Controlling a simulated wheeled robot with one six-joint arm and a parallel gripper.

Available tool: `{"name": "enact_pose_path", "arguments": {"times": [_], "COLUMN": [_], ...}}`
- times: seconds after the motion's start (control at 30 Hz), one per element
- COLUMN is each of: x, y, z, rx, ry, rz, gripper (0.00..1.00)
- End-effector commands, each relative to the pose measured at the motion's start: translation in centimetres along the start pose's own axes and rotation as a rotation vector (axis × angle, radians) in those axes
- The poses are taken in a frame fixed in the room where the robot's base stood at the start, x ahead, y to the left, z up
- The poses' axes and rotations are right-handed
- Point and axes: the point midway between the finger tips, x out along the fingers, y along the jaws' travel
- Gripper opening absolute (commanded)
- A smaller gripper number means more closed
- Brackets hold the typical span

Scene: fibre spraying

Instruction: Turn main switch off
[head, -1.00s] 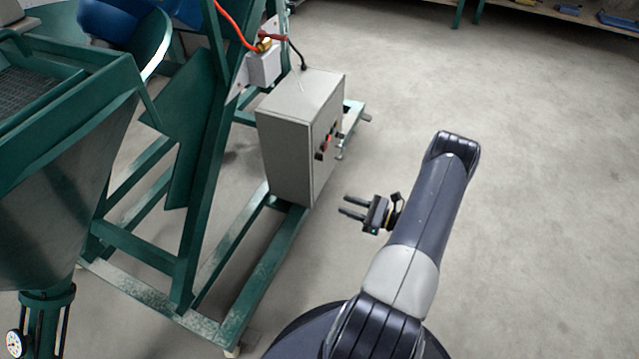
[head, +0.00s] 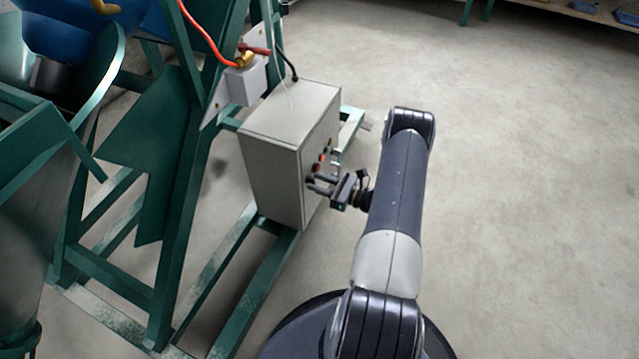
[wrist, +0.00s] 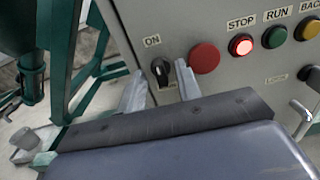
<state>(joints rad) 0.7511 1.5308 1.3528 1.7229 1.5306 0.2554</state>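The main switch (wrist: 160,70) is a black rotary knob on the grey control box (head: 285,150), under an "ON" label in the wrist view. My gripper (wrist: 160,85) is open in front of the panel, with one finger on each side of the knob in the wrist view. I cannot tell whether the fingers touch it. In the head view my gripper (head: 322,184) is at the lower part of the box's panel face, and the knob there is small and partly covered by the fingers.
Right of the knob are a large red button (wrist: 204,58), a lit red STOP button (wrist: 241,45), a green RUN button (wrist: 275,37) and a yellow button (wrist: 307,29). A metal handle (wrist: 303,115) sticks out at right. Green frame beams (head: 250,300) stand left; floor at right is clear.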

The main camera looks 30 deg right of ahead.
Motion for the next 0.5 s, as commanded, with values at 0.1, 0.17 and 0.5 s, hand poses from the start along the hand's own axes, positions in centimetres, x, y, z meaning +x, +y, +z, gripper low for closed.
{"name": "enact_pose_path", "arguments": {"times": [0.1, 0.17, 0.5], "x": [0.14, 0.13, 0.09], "y": [0.0, -0.01, -0.01], "z": [0.02, 0.02, 0.01], "rx": [0.0, 0.0, 0.0], "ry": [0.0, 0.0, 0.0], "rz": [0.0, 0.0, 0.0], "gripper": [0.33, 0.33, 0.11]}}
